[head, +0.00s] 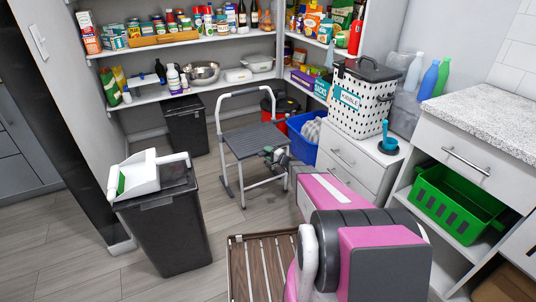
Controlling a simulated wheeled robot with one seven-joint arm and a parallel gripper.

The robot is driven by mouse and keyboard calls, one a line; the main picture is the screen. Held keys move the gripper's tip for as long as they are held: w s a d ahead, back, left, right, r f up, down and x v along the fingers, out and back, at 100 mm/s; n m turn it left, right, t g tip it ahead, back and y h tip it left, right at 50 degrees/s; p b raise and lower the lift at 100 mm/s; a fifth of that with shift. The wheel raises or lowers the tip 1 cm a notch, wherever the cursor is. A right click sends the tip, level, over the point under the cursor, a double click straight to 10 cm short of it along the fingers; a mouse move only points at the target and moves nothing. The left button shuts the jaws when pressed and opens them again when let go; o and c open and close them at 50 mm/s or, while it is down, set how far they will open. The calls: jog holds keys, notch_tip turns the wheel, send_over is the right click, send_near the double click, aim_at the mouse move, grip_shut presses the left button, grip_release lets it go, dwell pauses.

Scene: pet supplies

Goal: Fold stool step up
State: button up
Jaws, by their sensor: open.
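The step stool (245,92) stands on the wood floor in the middle of the head view, with a light grey tube frame and a hooped handle at the top. Its dark ribbed step (255,140) is folded down and looks about level. My gripper (270,157) is open at the front right part of the step, near its edge. I cannot tell whether it touches the step. My arm reaches in from the lower right and hides part of the stool's right side.
A black bin (165,235) with a white litter scoop tray (142,175) on its lid stands at the left. A slatted wooden crate (240,270) lies in front. A blue bin (302,140) and white drawers (345,160) stand right of the stool.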

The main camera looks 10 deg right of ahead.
grip_shut()
jog(key=shift+r, duration=0.5)
jog(key=r+g, duration=0.1)
jog(key=r, duration=0.1)
jog(key=w+r+g+h, duration=0.1)
jog(key=r, duration=0.2)
jog(key=r+m+h, duration=0.1)
jog(key=r, duration=0.2)
jog(key=shift+w+a+r+g, duration=0.2)
jog(key=shift+a+r+g, duration=0.05)
jog(key=shift+g, duration=0.15)
jog(key=w+a+r+m+g+h, duration=0.1)
jog(key=w+a+r+g+h, duration=0.1)
jog(key=w+r, duration=0.7)
jog(key=w+a+r+m+g+h, duration=0.1)
jog(key=w+a+r+g+h, duration=0.1)
jog(key=w+a+r+g, duration=0.2)
jog(key=shift+w+a+r+m+g, duration=0.3)
jog(key=shift+w+r+g, duration=0.8)
jog(key=shift+w+r, duration=1.5)
jog(key=shift+w+f, duration=0.15)
jog(key=shift+f, duration=0.05)
